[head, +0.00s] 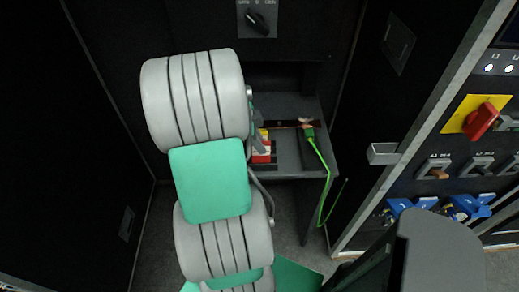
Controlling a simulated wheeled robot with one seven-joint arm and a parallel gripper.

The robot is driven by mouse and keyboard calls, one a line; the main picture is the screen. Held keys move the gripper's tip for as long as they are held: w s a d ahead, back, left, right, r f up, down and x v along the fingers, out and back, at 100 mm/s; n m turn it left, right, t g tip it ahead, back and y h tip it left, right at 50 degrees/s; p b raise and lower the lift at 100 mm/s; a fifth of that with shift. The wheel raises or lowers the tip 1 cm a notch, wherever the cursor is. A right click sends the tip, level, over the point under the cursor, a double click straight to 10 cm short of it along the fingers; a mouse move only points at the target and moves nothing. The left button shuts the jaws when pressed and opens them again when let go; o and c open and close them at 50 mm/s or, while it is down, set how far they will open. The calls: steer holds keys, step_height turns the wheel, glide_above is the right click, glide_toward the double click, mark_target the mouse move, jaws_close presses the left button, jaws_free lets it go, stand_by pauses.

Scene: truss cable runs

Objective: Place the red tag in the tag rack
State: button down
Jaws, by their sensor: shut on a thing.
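My gripper (258,138) is mostly hidden behind my own arm, and only a dark grey part of it shows over the shelf. A small red and white piece (262,152), which looks like the red tag, shows right beside it, with a bit of yellow above. My gripper is shut on it, though the fingertips are not clear. I cannot pick out the tag rack for certain. A small light grey open-topped holder (383,153) is fixed to the dark panel right of the shelf.
The grey shelf (288,105) sits in a dark cabinet recess. A green cable (322,168) with a green connector hangs over its right edge. A selector switch (258,19) is above. At right, a panel carries a red handle (482,120) on yellow and blue connectors (468,206).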

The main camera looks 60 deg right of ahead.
mark_target(266, 161)
step_height(266, 161, down, 3)
steer(key=shift+r+p, duration=0.1)
steer(key=shift+p, duration=0.3)
steer(key=shift+f+b, duration=0.35)
steer(key=c, duration=1.4)
jaws_free()
steer(key=shift+r, duration=0.1)
steer(key=shift+o, duration=0.2)
